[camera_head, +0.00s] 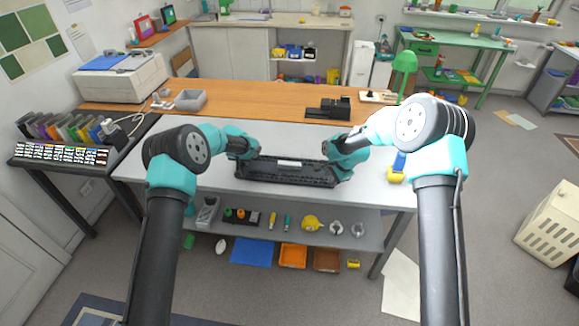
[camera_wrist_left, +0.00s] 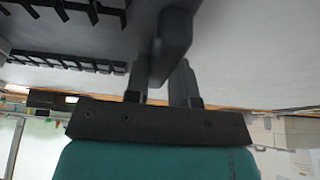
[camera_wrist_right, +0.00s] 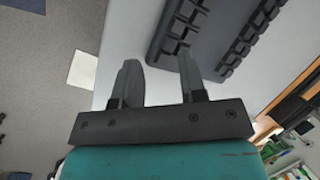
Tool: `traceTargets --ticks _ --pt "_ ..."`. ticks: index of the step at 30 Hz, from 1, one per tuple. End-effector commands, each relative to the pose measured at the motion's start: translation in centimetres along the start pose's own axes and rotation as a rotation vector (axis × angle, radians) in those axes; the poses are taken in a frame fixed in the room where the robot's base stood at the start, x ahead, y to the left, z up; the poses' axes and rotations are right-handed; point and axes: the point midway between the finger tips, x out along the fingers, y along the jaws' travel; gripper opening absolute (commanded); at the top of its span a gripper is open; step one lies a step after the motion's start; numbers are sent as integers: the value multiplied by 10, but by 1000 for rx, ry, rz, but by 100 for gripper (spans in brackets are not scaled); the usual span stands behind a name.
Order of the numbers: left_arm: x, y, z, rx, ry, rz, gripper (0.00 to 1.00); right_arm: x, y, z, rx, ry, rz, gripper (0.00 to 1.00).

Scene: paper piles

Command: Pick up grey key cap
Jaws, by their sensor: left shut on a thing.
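A long black keyboard-like rack (camera_head: 285,178) with rows of dark teeth or caps lies on the light grey tabletop between my grippers. A pale bar shows on its far side. I cannot single out a grey key cap. My left gripper (camera_head: 250,157) is at the rack's left end. In the left wrist view its fingers (camera_wrist_left: 170,80) are shut on a dark end part of the rack (camera_wrist_left: 92,12). My right gripper (camera_head: 334,160) is at the right end. In the right wrist view its fingers (camera_wrist_right: 160,80) are apart, one close to the rack's edge (camera_wrist_right: 210,40).
A black device (camera_head: 328,109) and a grey box (camera_head: 191,100) stand on the wooden bench behind. A blue and yellow thing (camera_head: 396,175) sits by the table's right edge. A lower shelf (camera_head: 265,222) holds several tools. Light tabletop is clear around the rack.

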Motion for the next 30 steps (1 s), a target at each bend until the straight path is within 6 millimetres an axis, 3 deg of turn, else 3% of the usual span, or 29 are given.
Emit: traceTargets --ticks 6,18,24,30 --pt "0 0 0 0 1 0 0 0 -56 15 141 22 83 38" --pt "0 0 0 0 1 0 0 -20 -135 54 445 152 214 38" --pt "0 0 0 0 1 0 0 -33 -157 72 576 226 249 38" --pt "0 0 0 0 1 0 0 -39 -163 78 625 253 258 38"
